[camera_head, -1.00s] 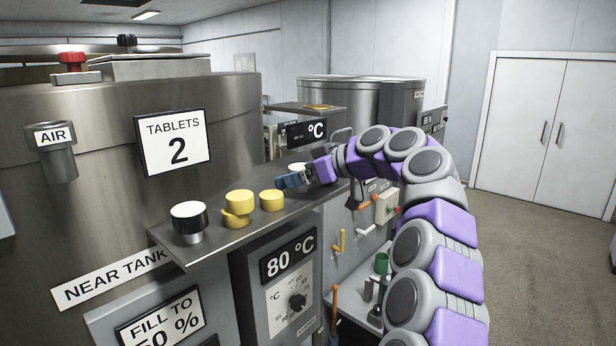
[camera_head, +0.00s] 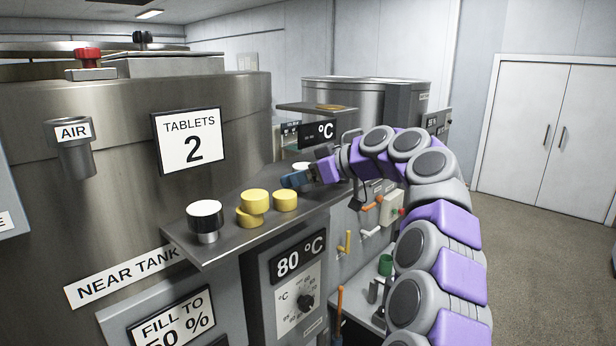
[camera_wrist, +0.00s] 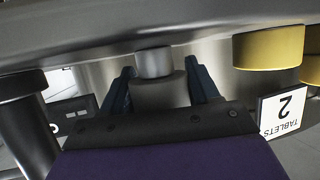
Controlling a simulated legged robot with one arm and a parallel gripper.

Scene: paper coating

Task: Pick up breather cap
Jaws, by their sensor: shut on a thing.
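The breather cap appears to be the grey, stepped cylinder (camera_wrist: 158,90) between my fingers in the wrist view, which is upside down. Its narrow neck meets the dark metal shelf, and its wider part sits between the fingers. In the head view only its pale top (camera_head: 301,167) shows behind my blue fingers. My gripper (camera_head: 291,180) is at the far part of the shelf (camera_head: 232,243), shut on this piece. The fingers also show in the wrist view (camera_wrist: 161,75), one on each side. Contact is hard to see.
Yellow caps (camera_head: 285,200) and a similar black cap with a white top (camera_head: 204,217) stand nearer on the shelf. The large steel tank (camera_head: 90,190) rises behind. Open floor is at the right.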

